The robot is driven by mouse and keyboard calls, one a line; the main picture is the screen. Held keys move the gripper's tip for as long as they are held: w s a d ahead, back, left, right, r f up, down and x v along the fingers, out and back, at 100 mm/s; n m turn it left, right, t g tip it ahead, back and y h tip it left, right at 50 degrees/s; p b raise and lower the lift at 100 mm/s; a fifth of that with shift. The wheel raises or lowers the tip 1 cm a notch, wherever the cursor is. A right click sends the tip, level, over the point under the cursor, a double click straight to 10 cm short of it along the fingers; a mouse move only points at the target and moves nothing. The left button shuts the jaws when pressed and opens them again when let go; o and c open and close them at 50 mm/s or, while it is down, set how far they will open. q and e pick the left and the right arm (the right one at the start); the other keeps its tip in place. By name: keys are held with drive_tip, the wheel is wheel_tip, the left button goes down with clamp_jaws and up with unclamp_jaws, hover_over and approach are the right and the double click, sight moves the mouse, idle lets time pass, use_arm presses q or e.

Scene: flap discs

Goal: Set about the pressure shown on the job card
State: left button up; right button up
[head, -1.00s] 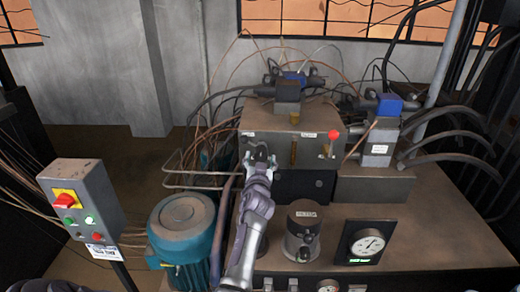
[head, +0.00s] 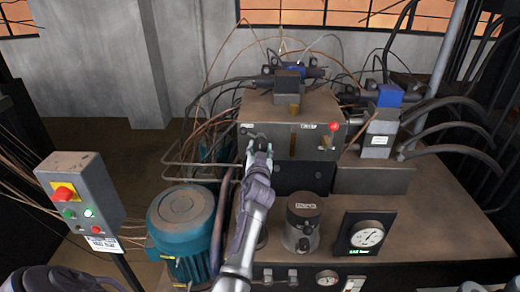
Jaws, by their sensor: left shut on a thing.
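My left gripper (head: 259,143) is shut at the left part of the front face of the grey-brown hydraulic block (head: 322,143). What it holds is a small part at that face, hidden by the fingers; I cannot tell its shape. A brass fitting (head: 292,140) is to its right on the same face. A round white pressure gauge (head: 367,236) on a dark panel stands at the right, with a green readout (head: 366,252) below its dial, too small to read. No job card can be made out for certain.
A control box (head: 80,192) with a red knob on yellow and lit buttons stands at the left, with a white label (head: 103,244) below it. A blue-green motor (head: 182,232) and a dark cylinder (head: 303,222) flank my arm. Hoses crowd the right side.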

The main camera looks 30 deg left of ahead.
use_arm(q)
drive_tip(key=shift+m, duration=0.3)
drive_tip(key=m, duration=0.2)
drive_tip(key=shift+m+b, duration=0.35)
drive_tip(key=shift+m, duration=1.75)
drive_tip(key=o, duration=1.1)
drive_tip(key=shift+o, duration=0.2)
drive_tip(key=v, duration=1.2)
